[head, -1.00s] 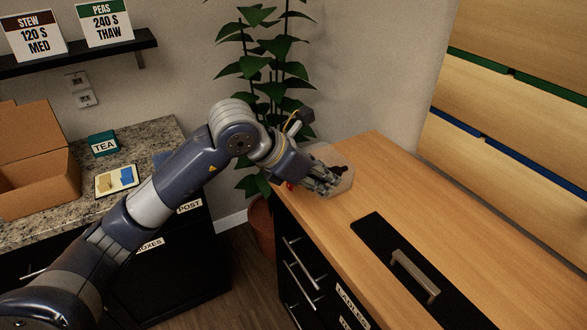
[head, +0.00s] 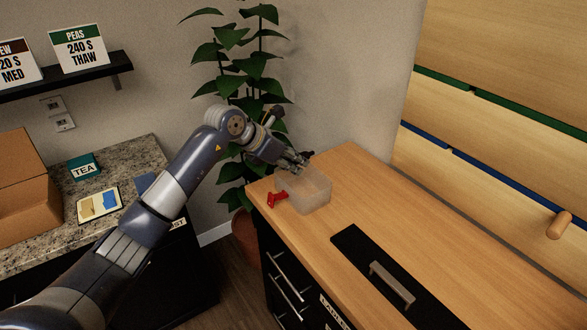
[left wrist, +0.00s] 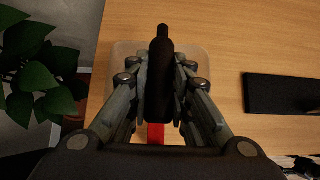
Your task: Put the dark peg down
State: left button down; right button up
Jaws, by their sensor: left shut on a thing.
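My left gripper (head: 296,163) is shut on the dark peg. In the left wrist view the black peg (left wrist: 160,70) stands out between the fingers (left wrist: 160,95), its narrower end toward the top of the picture. In the head view the peg cannot be made out clearly at the fingers. The gripper is above the far side of a translucent box (head: 312,192) on the wooden counter (head: 365,195). In the left wrist view the box (left wrist: 205,55) lies behind the peg and fingers.
A red object (head: 277,200) sits at the box's left side, near the counter edge. A black panel with a grey handle (head: 392,283) lies nearer on the counter. A plant (head: 240,75) stands behind my arm. The counter right of the box is clear.

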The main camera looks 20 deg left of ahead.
pick_arm(q)
notch_tip(320, 180, down, 3)
jog(key=shift+s+p, duration=0.1)
jog(key=shift+p, duration=0.6)
jog(key=shift+f, duration=0.1)
pick_arm(e)
jog(key=shift+w+d+r, duration=0.1)
jog(key=shift+d+r, duration=0.2)
jog(key=shift+r, duration=0.45)
jog(key=shift+d, duration=0.1)
pick_arm(q)
jog(key=shift+f+b, duration=0.65)
jog(key=shift+b, duration=0.05)
jog(key=c, duration=1.5)
grip_release()
jog(key=shift+o, duration=0.2)
pick_arm(e)
jog(key=shift+f, duration=0.55)
pick_arm(q)
jog(key=shift+r, duration=0.1)
